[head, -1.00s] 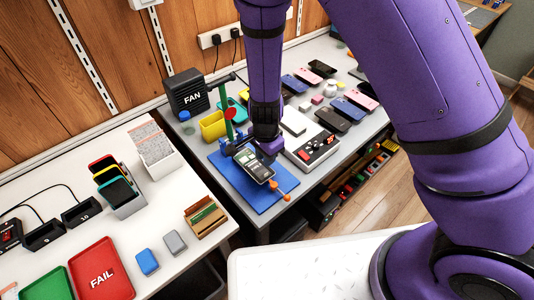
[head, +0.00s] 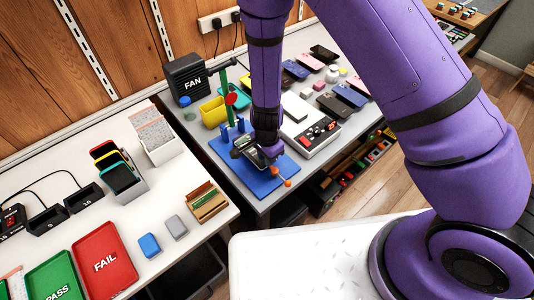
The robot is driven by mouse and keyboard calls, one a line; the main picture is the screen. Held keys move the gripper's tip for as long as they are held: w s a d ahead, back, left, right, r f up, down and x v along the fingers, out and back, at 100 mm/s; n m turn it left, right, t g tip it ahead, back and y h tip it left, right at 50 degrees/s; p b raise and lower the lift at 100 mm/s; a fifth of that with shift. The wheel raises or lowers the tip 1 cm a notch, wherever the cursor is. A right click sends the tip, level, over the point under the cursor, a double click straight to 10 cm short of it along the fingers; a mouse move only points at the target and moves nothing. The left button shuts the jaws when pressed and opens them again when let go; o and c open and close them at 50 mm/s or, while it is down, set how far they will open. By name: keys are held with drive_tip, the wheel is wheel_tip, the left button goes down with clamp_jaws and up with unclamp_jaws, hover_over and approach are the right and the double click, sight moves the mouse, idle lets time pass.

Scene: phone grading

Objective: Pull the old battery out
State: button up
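An opened phone (head: 256,157) lies over the blue mat (head: 262,184) on the grey bench. My gripper (head: 264,150) is low over the phone, at its right side and upper end. The fingers are dark, small and partly hidden by my wrist, so I cannot tell whether they are open or shut. The old battery cannot be told apart from the phone's insides at this size.
Blue stand posts (head: 229,130) and a green post with a red disc (head: 231,99) stand close behind the phone. An orange-knobbed tool (head: 287,183) lies at the mat's right. A grey-white device (head: 318,133) is to the right.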

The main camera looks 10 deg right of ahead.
clamp_jaws()
drive_tip(key=shift+r, duration=0.1)
idle(0.4)
drive_tip(key=shift+r, duration=3.4)
